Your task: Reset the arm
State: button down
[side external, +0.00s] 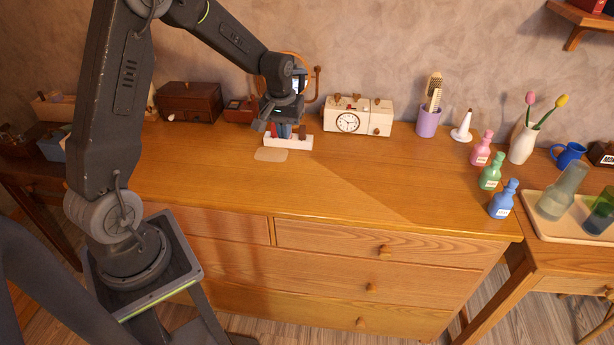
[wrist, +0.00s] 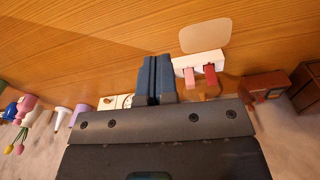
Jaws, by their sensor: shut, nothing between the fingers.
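My gripper (side external: 285,131) hangs over the back of the wooden dresser top, in front of the mirror, with its fingers pointing down. In the wrist view its two dark blue fingers (wrist: 157,78) are pressed together with nothing between them. A small white holder (side external: 290,143) with red and pink sticks stands beside and below the fingertips; it also shows in the wrist view (wrist: 200,58). In the side view the gripper partly covers the holder, and I cannot tell the exact gap. A pale flat pad (side external: 271,155) lies in front of the holder.
A white clock box (side external: 375,118), a purple brush cup (side external: 428,122) and a white cone (side external: 463,127) stand to the right. A dark wooden box (side external: 190,102) stands to the left. Small bottles (side external: 490,172) line the right edge. The dresser's front middle (side external: 330,190) is clear.

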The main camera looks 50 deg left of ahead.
jog(key=s+d+r+m+t, duration=0.3)
jog(key=s+d+r+m, duration=0.2)
jog(key=s+d+r, duration=0.85)
jog(key=s+d+r+m+t, duration=0.1)
jog(key=s+d+r+m, duration=0.1)
jog(key=s, duration=0.5)
jog(key=shift+s+d+r+m+t, duration=0.35)
jog(key=shift+d+r, duration=0.35)
jog(key=shift+d, duration=0.65)
